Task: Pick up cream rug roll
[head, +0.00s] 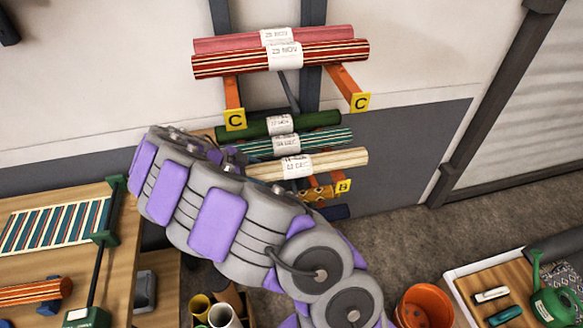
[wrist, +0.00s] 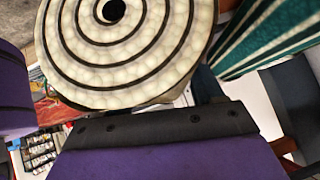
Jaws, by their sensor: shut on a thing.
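The cream rug roll (head: 325,162) has thin dark stripes and a white paper label around its middle. In the head view it lies level at the rack's middle tier, below a teal striped roll. In the wrist view the cream roll's spiral end (wrist: 125,45) fills the top, close against the dark pad of my purple gripper (wrist: 150,122). My gripper is shut on the cream roll. In the head view my arm hides the roll's left end and the gripper. I cannot tell whether the roll is clear of its supports.
A teal striped roll (head: 330,141) and a green roll (head: 315,120) lie just above and behind. Red (head: 220,64) and pink rolls rest on the upper orange arms. A wooden table (head: 40,265) stands left. An orange bucket (head: 425,305) stands lower right.

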